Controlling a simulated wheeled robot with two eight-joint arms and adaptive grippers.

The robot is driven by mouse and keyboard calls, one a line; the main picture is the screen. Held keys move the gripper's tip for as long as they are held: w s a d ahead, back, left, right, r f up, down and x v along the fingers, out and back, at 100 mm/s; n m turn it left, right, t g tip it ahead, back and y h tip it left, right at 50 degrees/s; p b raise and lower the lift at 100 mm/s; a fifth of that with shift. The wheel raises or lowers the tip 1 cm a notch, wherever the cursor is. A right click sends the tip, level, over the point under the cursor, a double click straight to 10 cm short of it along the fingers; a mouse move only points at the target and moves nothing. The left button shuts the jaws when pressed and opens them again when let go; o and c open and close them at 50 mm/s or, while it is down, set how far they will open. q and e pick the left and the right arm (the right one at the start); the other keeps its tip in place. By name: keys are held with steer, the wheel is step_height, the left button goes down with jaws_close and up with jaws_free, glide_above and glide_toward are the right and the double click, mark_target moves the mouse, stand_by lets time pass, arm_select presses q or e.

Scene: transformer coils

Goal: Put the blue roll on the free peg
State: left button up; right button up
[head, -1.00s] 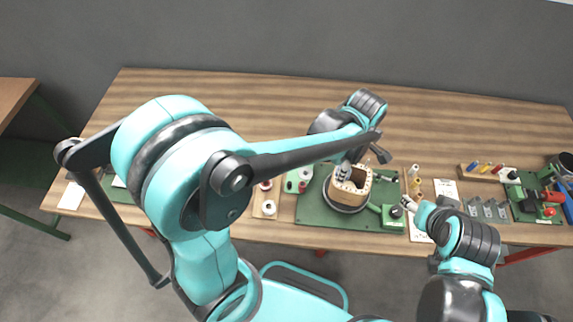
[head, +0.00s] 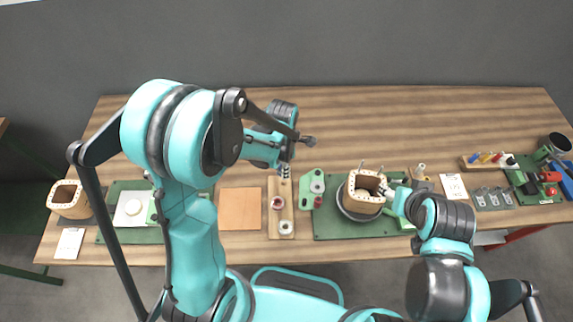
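A narrow wooden peg board (head: 281,216) lies mid-table, with a dark red roll (head: 277,202) and a white roll (head: 286,227) on it. I cannot make out a blue roll; the far end of the board is partly hidden by the gripper. A free peg cannot be made out either. My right gripper (head: 388,191) is beside the wooden coil former (head: 366,190), and its fingers are too small to judge.
The former stands on a dark round turntable on a green plate (head: 335,229). A green fixture (head: 311,190) stands right of the peg board, a bare wooden square (head: 240,209) left. Another former (head: 69,199) is far left. The back of the table is clear.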

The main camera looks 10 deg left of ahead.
arm_select(q)
steer(key=b, duration=0.4)
glide_above(284, 182)
steer(key=shift+a+f, duration=0.1)
steer(key=shift+f, duration=2.55)
steer(key=shift+f, duration=0.1)
steer(key=shift+f+b, duration=0.15)
steer(key=shift+b, duration=0.15)
steer(key=shift+f, duration=0.15)
steer(key=shift+f+b, duration=0.45)
steer(key=shift+b, duration=0.15)
steer(key=shift+f, duration=0.1)
steer(key=shift+f+b, duration=0.45)
steer(key=shift+b, duration=0.15)
